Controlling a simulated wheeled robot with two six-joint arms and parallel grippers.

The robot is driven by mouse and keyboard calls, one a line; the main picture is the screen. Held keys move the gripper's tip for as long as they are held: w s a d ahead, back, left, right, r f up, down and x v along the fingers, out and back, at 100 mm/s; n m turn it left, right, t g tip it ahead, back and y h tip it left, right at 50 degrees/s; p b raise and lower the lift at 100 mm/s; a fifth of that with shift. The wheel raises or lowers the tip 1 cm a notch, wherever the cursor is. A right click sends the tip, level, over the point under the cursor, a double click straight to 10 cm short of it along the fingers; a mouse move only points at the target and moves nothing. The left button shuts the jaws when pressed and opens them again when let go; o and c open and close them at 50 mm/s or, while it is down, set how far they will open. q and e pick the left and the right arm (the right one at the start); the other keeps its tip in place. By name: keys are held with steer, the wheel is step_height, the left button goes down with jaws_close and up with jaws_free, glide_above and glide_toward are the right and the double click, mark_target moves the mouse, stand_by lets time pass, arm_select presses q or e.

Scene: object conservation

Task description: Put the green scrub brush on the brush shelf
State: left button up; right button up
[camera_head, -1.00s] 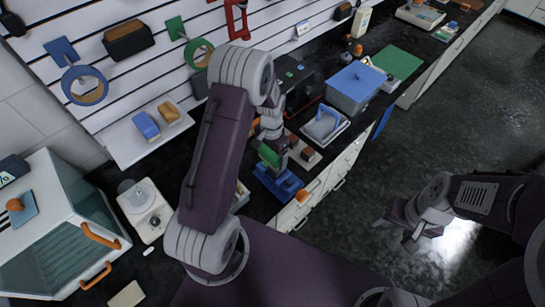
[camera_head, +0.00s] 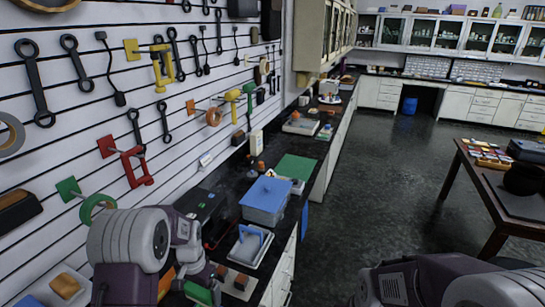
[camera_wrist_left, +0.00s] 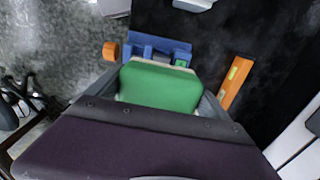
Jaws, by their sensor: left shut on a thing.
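The green scrub brush (camera_head: 198,293) is low in the head view, at the end of my left arm. It fills the middle of the left wrist view (camera_wrist_left: 160,88), where my left gripper (camera_wrist_left: 160,98) is shut on it. The brush shelf (camera_head: 45,292) is a pale ledge on the slatted wall at the lower left of the head view, cut by the frame edge. A tan brush (camera_head: 65,285) and part of a blue one (camera_head: 28,301) are on it. My right arm shows at the lower right, but its gripper does not.
A blue bin (camera_head: 266,199) and a tray with a blue-handled tool (camera_head: 249,246) stand on the dark counter. A blue holder (camera_wrist_left: 158,48) lies below the brush. Tools hang on the wall. A wooden table (camera_head: 480,195) stands right; the floor between is clear.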

arm_select(q)
steer(key=shift+n, duration=0.3)
steer(key=f+b, duration=0.3)
steer(key=s+d+f+b, duration=0.1)
steer(key=f+b, duration=0.2)
steer(key=s+d+f+b, duration=0.1)
steer(key=f+b, duration=0.2)
steer(key=b, duration=0.1)
steer(key=shift+s, duration=0.1)
steer(key=s+n, duration=0.1)
steer(key=s+f+n+b, duration=0.1)
steer(key=s, duration=0.1)
steer(key=s+n+b, duration=0.1)
steer(key=n, duration=0.1)
steer(key=shift+s+d+f, duration=0.25)
steer(key=shift+f, duration=0.1)
